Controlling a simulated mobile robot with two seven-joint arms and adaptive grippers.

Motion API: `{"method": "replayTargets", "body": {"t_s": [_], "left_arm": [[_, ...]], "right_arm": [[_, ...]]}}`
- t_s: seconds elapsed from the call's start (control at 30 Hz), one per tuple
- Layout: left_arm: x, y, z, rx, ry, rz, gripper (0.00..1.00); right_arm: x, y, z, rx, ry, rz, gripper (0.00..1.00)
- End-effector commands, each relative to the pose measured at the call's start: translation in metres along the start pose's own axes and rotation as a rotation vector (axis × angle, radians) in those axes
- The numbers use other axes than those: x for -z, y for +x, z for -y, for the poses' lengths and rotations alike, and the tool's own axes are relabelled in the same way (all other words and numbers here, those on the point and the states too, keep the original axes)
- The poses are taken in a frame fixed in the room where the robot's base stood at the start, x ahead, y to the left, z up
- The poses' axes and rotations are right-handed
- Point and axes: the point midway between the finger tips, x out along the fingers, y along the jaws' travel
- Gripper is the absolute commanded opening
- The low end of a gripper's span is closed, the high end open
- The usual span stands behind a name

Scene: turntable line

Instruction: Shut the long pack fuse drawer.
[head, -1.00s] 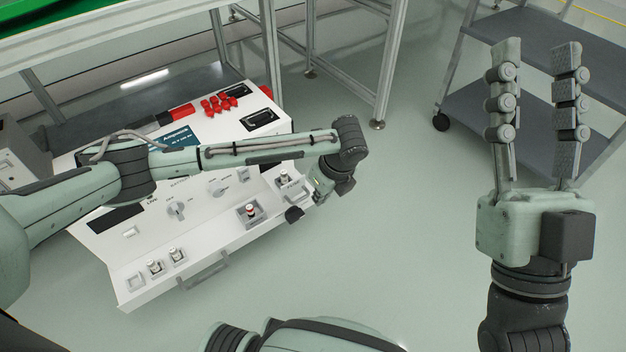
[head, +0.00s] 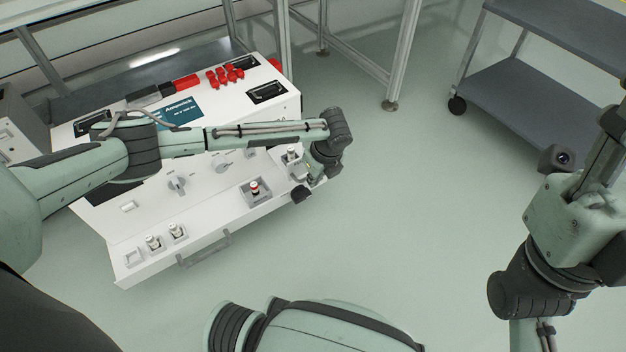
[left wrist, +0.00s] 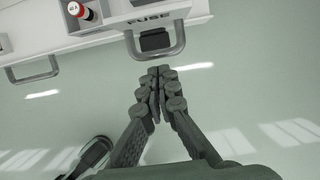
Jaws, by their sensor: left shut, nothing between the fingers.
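The white fuse console (head: 215,215) has a sloped panel and a low front ledge. In the left wrist view a drawer front marked FUSE (left wrist: 148,20) carries a grey loop handle (left wrist: 182,42). I cannot read whether this is the long pack drawer, nor tell how far out it stands. My left gripper (left wrist: 154,78) is shut and empty, its fingertips just short of this handle. In the head view the left gripper (head: 302,190) is at the console's right front corner, partly hidden by its wrist. My right gripper (head: 608,140) is cut off by the right edge.
A second handle (head: 205,248) sticks out from the console's front left; it also shows in the left wrist view (left wrist: 32,70). A grey cart (head: 520,105) stands at back right. The middle floor is clear.

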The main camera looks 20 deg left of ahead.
Motion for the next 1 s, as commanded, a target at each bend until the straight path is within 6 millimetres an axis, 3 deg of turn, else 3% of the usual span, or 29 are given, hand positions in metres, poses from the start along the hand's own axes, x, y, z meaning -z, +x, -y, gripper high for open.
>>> {"method": "replayTargets", "body": {"t_s": [0.53,0.67,0.8,1.0], "left_arm": [[-0.014,0.004,0.001,0.000,-0.002,0.000,0.00],[-0.043,0.012,0.001,-0.003,-0.006,0.001,0.00],[-0.082,0.026,0.002,-0.003,-0.008,0.001,0.00],[-0.122,0.039,0.004,0.000,-0.004,-0.001,0.00]], "right_arm": [[-0.001,0.003,0.000,0.006,0.000,-0.002,0.40],[0.002,0.007,0.000,0.004,0.000,-0.008,0.40],[0.002,-0.002,-0.001,-0.012,0.001,0.009,0.40],[-0.004,-0.007,0.000,-0.006,0.002,0.016,0.40]]}}
